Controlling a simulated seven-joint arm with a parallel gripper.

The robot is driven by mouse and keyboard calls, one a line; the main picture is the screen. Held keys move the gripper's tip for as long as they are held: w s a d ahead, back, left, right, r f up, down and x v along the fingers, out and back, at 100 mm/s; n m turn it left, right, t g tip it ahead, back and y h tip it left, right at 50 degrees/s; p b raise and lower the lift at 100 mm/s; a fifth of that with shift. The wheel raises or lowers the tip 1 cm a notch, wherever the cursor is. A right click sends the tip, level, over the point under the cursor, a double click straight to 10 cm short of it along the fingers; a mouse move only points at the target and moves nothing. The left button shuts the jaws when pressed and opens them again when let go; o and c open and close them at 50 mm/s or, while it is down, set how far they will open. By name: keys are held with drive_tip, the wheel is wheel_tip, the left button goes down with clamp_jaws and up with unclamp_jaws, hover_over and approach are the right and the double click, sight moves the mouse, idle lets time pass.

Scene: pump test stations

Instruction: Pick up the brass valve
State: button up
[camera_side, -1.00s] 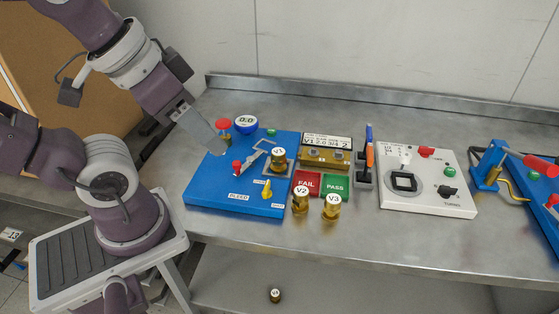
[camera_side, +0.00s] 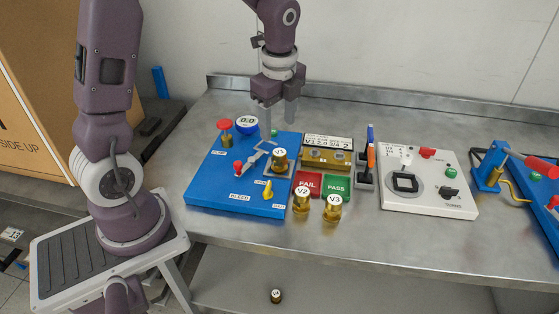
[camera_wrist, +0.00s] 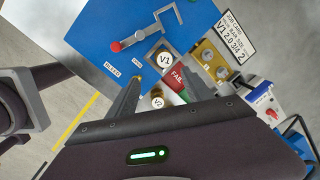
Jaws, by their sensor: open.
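Several brass valves with white labels show. The V1 valve (camera_side: 279,159) stands upright in the blue test panel (camera_side: 215,190); it also shows in the wrist view (camera_wrist: 164,60). The V2 valve (camera_side: 301,203) and V3 valve (camera_side: 333,210) stand on the bench in front of the FAIL and PASS pads. V2 shows partly in the wrist view (camera_wrist: 157,101). The V4 valve (camera_side: 276,296) is on the lower shelf. My gripper (camera_side: 278,122) is open and empty, pointing down above the rear of the blue panel. In the wrist view V1 appears between the fingertips (camera_wrist: 162,72).
The panel carries a red knob (camera_side: 224,125), a round gauge (camera_side: 247,124), a red-tipped lever (camera_side: 239,168) and a yellow handle (camera_side: 268,190). A brass block (camera_side: 325,159) with a card stands right. Further right are screwdrivers (camera_side: 370,155) and a white station (camera_side: 428,180).

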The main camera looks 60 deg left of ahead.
drive_tip(key=m, duration=0.2)
hover_over(280, 152)
drive_tip(key=shift+g, duration=0.4)
wheel_tip(280, 152, down, 4)
drive_tip(key=shift+s+d+f, duration=0.1)
drive_tip(key=shift+s+d, duration=0.05)
drive_tip(key=f, duration=0.7)
drive_tip(key=shift+a, duration=0.2)
clamp_jaws()
